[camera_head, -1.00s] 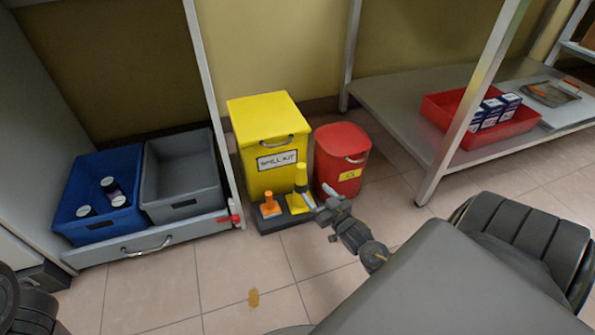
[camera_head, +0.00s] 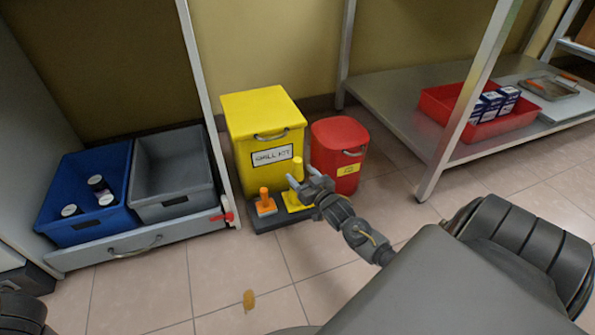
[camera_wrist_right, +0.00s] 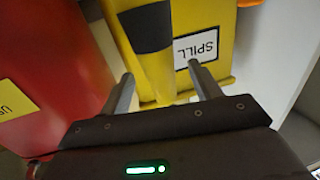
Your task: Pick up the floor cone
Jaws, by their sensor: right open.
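The yellow floor cone (camera_head: 293,201) stands upright on a dark low tray in front of the spill kit bin in the head view. My right gripper (camera_head: 304,176) is open at the cone's upper part and hides some of it. In the right wrist view the cone (camera_wrist_right: 159,75) shows a dark band, and its yellow part lies between the two open fingers (camera_wrist_right: 162,86). I cannot tell whether a finger touches it. My left gripper is not in view; only dark parts of my left arm show at the lower left.
An orange-topped item (camera_head: 265,204) stands on the same dark tray (camera_head: 266,224), left of the cone. The yellow spill kit bin (camera_head: 262,120) and a red bin (camera_head: 338,140) stand close behind. A shelf leg (camera_head: 462,120) rises to the right. The floor in front is mostly clear.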

